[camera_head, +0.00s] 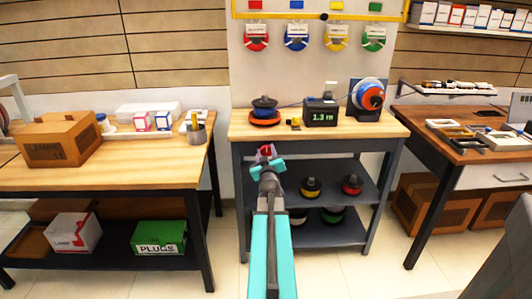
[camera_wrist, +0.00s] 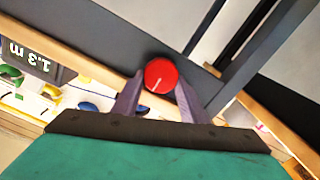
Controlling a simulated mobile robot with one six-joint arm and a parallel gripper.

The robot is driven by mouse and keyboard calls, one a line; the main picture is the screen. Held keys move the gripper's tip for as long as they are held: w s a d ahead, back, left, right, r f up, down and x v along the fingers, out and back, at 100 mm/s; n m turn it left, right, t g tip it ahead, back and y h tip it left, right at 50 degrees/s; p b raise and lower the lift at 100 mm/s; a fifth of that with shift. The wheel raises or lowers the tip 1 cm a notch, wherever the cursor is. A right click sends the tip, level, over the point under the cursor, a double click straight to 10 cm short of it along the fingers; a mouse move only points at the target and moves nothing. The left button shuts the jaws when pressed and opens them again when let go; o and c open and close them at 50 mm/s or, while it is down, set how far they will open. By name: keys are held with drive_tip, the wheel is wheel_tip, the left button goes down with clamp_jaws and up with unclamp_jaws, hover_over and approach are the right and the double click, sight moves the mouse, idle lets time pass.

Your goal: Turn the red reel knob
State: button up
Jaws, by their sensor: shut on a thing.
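The red reel knob (camera_wrist: 160,74) is round with a pale pointer line on its face. In the wrist view it sits between the two fingers of my gripper (camera_wrist: 160,83), which are shut on its sides. In the head view my gripper (camera_head: 267,153) is at the front edge of the middle bench, with a bit of the red knob (camera_head: 266,149) showing at its tip. The meter (camera_head: 321,113) on the bench top reads 1.3 m. An orange and blue reel (camera_head: 369,97) stands to its right.
A flat orange and blue spool (camera_head: 265,112) lies on the middle bench (camera_head: 240,128). Spools stand on the shelf below, such as a yellow and black one (camera_head: 311,187). Wooden benches stand left (camera_head: 185,151) and right (camera_head: 412,122), with floor gaps between.

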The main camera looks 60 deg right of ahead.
drive_tip(key=shift+r, duration=0.1)
drive_tip(key=m+p, duration=0.2)
drive_tip(key=p, duration=0.1)
drive_tip(key=shift+s+d+r, duration=0.1)
drive_tip(key=shift+m+p, duration=0.3)
drive_tip(key=shift+m, duration=0.4)
drive_tip(key=o, duration=1)
drive_tip(key=shift+o, duration=0.2)
drive_tip(key=shift+s, duration=0.1)
